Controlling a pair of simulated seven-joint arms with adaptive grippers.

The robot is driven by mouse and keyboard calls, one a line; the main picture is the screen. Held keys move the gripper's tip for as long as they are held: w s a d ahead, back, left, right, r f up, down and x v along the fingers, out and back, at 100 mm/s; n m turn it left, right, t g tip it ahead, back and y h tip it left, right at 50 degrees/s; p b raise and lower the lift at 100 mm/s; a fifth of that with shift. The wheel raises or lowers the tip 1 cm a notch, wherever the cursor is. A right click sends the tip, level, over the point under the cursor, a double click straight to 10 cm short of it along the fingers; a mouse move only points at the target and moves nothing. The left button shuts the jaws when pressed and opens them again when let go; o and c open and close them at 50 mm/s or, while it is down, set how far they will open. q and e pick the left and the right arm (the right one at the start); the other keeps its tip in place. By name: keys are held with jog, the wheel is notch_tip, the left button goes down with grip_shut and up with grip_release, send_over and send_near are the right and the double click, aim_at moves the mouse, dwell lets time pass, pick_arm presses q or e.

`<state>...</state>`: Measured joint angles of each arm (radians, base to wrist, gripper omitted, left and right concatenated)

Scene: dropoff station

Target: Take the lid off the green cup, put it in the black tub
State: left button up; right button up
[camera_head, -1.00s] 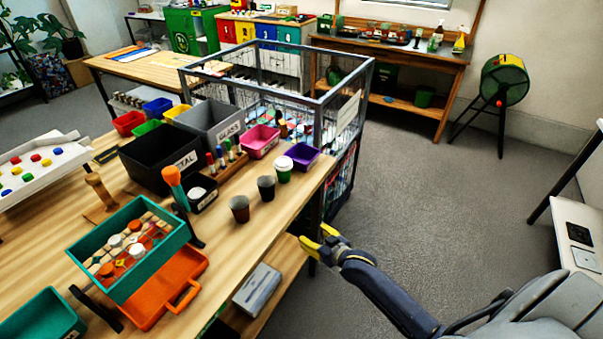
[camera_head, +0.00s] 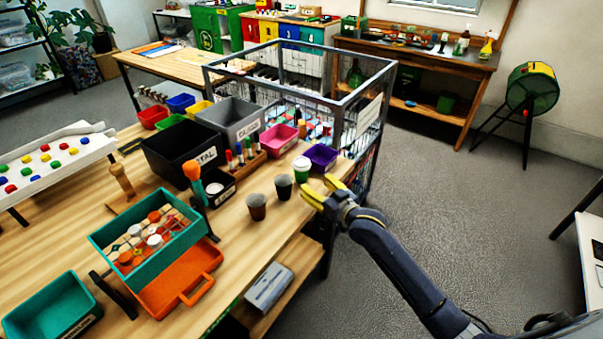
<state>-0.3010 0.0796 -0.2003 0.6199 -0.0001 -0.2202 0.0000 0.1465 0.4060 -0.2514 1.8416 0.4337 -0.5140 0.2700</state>
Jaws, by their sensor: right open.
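The green cup (camera_head: 302,174) stands upright on the wooden table near its right edge, with a white lid (camera_head: 302,163) on top. The black tub (camera_head: 168,165) stands further left on the table; its label is partly readable as "TAL". My right gripper (camera_head: 325,189) has yellow fingertips, is open and empty, and is just in front of and to the right of the green cup, apart from it as far as I can tell. My left gripper does not show.
Two dark cups (camera_head: 257,207) stand in front of the green cup. A purple bin (camera_head: 321,158) and a pink bin (camera_head: 279,140) are close behind it. A grey tub (camera_head: 228,120) adjoins the black one. A wire cage (camera_head: 388,100) rises behind the table's right end.

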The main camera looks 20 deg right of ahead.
aim_at(305, 176)
jog(key=shift+x, duration=4.9)
jog(key=c, duration=0.6)
